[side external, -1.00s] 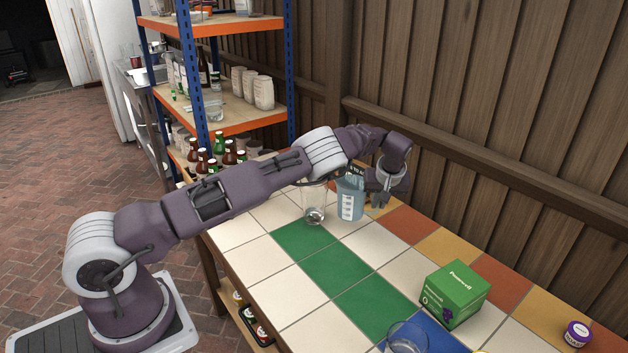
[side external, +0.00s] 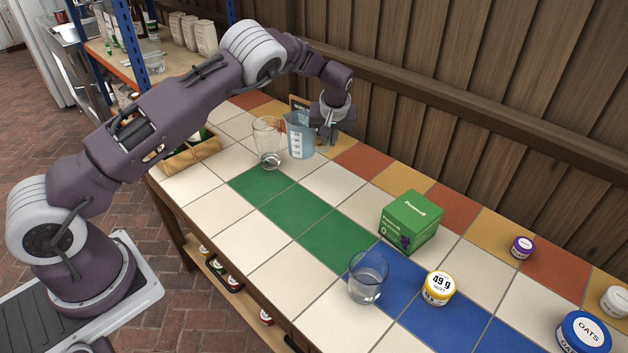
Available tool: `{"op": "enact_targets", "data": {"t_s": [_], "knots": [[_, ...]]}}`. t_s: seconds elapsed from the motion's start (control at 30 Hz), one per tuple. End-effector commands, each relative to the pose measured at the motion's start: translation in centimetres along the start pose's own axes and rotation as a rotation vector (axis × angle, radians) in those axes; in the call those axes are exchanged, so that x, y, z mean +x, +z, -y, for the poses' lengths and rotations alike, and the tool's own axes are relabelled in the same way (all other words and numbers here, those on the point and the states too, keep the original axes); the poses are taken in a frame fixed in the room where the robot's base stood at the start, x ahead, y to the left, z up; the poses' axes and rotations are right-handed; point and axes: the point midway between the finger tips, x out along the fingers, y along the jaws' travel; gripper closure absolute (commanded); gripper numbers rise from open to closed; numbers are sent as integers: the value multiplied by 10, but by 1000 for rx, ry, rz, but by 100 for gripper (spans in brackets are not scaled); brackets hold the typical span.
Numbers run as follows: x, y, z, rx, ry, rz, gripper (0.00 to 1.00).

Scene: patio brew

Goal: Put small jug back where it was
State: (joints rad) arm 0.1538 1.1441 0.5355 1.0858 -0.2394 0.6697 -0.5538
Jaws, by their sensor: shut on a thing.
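A small light-blue measuring jug (side external: 300,140) with white marks stands upright near the far left end of the tiled table. My gripper (side external: 327,134) is at its right side, shut on it. The fingers are small in the view and the exact grip is partly hidden. I cannot tell whether the jug's base touches the tiles. A clear glass jug (side external: 267,145) stands just left of the blue jug.
A small dark sign (side external: 299,104) is behind the jugs. A wooden crate (side external: 190,154) is at the left. A green box (side external: 410,221), a clear glass (side external: 368,282) and a yellow tub (side external: 438,288) stand further right. The green tiles are clear.

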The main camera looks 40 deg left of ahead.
Motion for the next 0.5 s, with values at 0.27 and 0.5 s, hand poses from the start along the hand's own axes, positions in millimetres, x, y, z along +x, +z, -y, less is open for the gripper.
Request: {"op": "enact_targets", "data": {"t_s": [0.27, 0.5], "knots": [[-52, 58, -23, 265, 130, -11, 100], [-74, 87, -35, 393, 200, -24, 100]]}}
